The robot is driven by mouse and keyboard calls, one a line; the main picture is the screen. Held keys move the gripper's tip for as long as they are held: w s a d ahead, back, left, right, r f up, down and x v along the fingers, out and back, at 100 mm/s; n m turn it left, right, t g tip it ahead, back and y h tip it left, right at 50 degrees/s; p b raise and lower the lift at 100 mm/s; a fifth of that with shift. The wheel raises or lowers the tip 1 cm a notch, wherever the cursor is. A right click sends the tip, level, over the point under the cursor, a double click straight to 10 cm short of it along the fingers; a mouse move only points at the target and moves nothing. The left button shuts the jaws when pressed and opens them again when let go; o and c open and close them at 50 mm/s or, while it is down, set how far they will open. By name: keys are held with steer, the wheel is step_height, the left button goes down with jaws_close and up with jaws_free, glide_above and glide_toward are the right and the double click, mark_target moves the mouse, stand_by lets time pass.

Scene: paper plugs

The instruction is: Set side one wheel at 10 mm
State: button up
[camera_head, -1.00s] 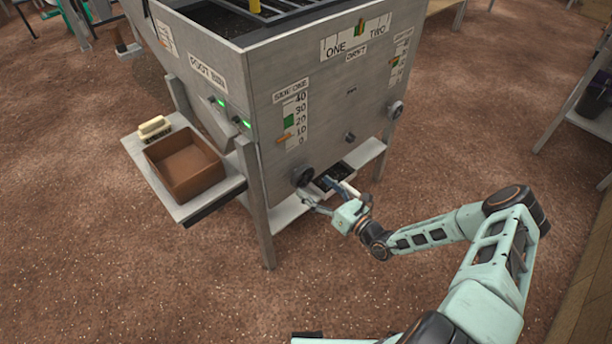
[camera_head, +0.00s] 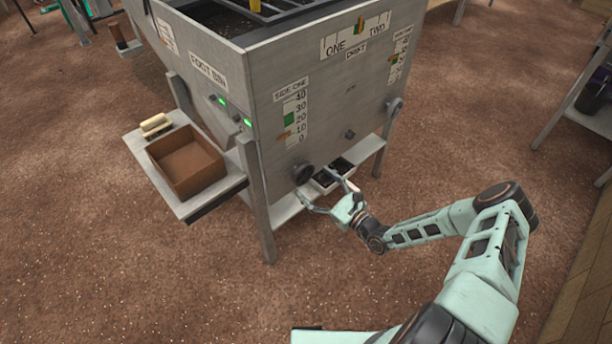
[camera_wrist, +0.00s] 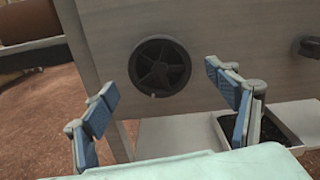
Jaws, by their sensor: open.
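The side one wheel (camera_head: 303,173) is a black round knob low on the grey hopper's front; it also shows spoked in the wrist view (camera_wrist: 160,68), with a small pale mark low on its rim. Above it, the side one scale (camera_head: 298,115) runs from 0 to 40 with a green block near 20–30. Its orange pointer (camera_head: 284,136) looks about level with 10; the exact reading is too small to tell. My gripper (camera_head: 323,186) is open and empty, in front of and below the wheel. In the wrist view its blue-padded fingers (camera_wrist: 165,95) stand apart either side of the wheel, not touching it.
A white tray with dark contents (camera_head: 332,174) sits on the shelf right of the wheel. Another wheel (camera_head: 394,107) and a small knob (camera_head: 349,134) are further right. A brown box (camera_head: 190,168) stands on the left side shelf. The floor in front is free.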

mark_target(305, 176)
steer(key=shift+b+x, duration=0.35)
steer(key=shift+x, duration=1.35)
steer(key=c, duration=1.2)
steer(key=shift+o, duration=0.2)
steer(key=m+b, duration=0.2)
steer(key=m, duration=0.3)
steer(key=shift+f, duration=0.1)
steer(key=m+b, duration=0.2)
steer(key=m, duration=0.5)
steer(key=o, duration=1.2)
steer(key=shift+c, duration=0.2)
